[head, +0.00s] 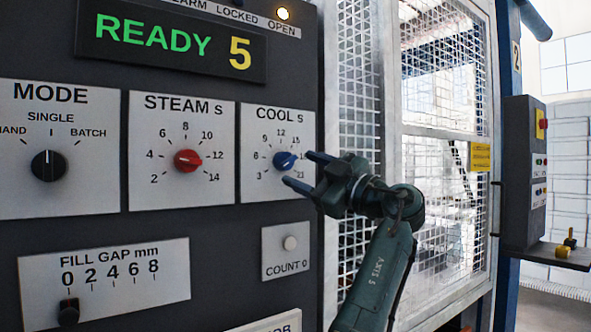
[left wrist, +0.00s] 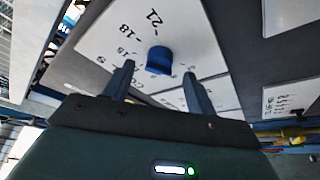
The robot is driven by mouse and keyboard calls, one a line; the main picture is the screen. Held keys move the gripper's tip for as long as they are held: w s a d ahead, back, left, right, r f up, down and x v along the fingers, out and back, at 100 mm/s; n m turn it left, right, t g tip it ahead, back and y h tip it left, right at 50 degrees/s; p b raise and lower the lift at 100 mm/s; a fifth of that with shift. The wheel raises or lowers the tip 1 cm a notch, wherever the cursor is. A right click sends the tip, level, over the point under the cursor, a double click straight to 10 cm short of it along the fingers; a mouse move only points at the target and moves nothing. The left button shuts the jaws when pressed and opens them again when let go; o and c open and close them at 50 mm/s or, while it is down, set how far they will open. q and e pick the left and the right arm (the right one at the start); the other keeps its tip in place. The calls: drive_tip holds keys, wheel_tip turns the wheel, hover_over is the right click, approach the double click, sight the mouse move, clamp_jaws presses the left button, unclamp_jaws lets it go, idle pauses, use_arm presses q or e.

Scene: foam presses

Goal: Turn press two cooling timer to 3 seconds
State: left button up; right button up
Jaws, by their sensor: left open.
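The blue COOL S knob (head: 285,160) sits in the middle of its white dial plate (head: 252,187), with numbers from 3 to 21 around it. Its pale pointer mark seems to face right, towards 18. In the left wrist view the blue knob (left wrist: 159,60) lies just ahead, between the lines of the two fingers. My left gripper (head: 305,170) is open and empty, reaching from the right with its fingertips close to the knob. The left gripper (left wrist: 157,72) has one finger on each side there; I cannot tell any contact. My right gripper is not in view.
Left of the dial are the red STEAM S knob (head: 187,160) and the black MODE knob (head: 48,165). A COUNT 0 button (head: 290,243) is below. A mesh guard (head: 360,70) stands right.

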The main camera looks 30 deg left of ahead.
use_arm(q)
drive_tip(key=b+v, duration=0.1)
drive_tip(key=v, duration=0.8)
drive_tip(key=shift+d, duration=0.35)
drive_tip(key=shift+s, duration=0.1)
